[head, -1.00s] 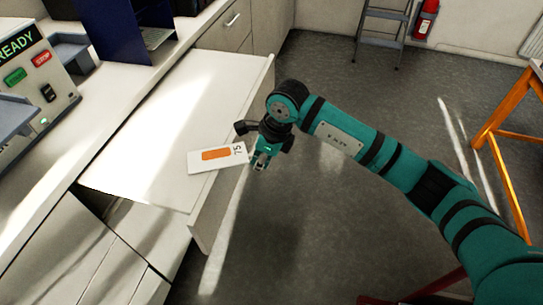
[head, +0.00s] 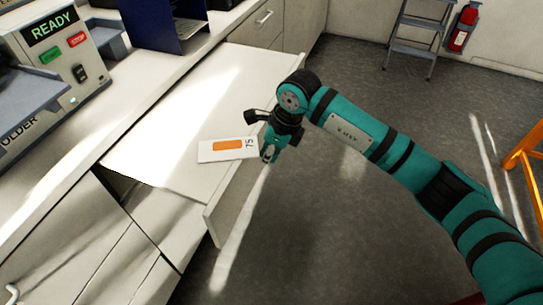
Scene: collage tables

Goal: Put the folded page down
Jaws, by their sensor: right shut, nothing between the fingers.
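The folded page (head: 228,149) is white with an orange block and the number 75. It lies near the front edge of the pulled-out white surface (head: 185,120) in the head view. My right gripper (head: 268,156) is beside the page's right end, just past the surface's edge. Its fingers are shut with nothing between them; whether they touch the page I cannot tell. My left gripper is not in view.
A machine with a READY sign (head: 49,28) and green and red buttons stands at the left. A dark blue holder (head: 160,22) is at the back. A step ladder (head: 415,38), fire extinguisher (head: 463,28) and orange frame (head: 524,150) stand beyond open floor.

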